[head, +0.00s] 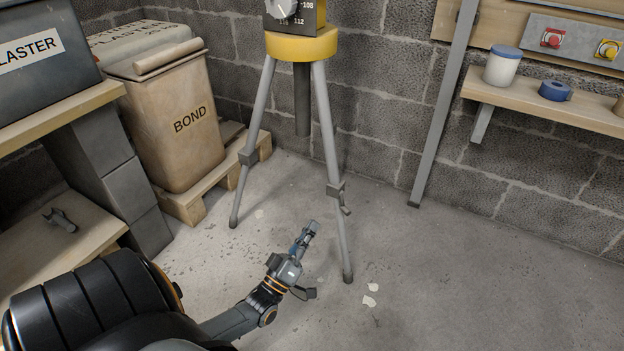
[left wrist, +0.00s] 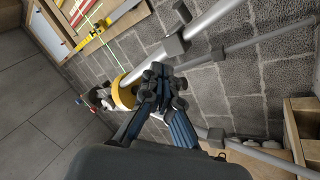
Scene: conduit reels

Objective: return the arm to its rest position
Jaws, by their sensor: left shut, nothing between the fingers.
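My left gripper (head: 309,228) is in the lower middle of the head view, at the end of my left arm, which comes in from the lower left. Its fingers are closed together with nothing between them. It is above the floor, in front of the tripod legs in the picture. The left wrist view also shows the closed fingers (left wrist: 160,84), with the tripod's legs and yellow collar behind them. I cannot tell the exact gap between gripper and tripod. My right gripper is not in view.
A grey tripod with a yellow collar (head: 302,46) stands on the floor. A bag marked BOND (head: 187,150) rests on a pallet at left, beside a plaster box (head: 40,50). A wall shelf (head: 530,105) holds a blue-lidded tub (head: 502,68). The floor at right is mostly clear.

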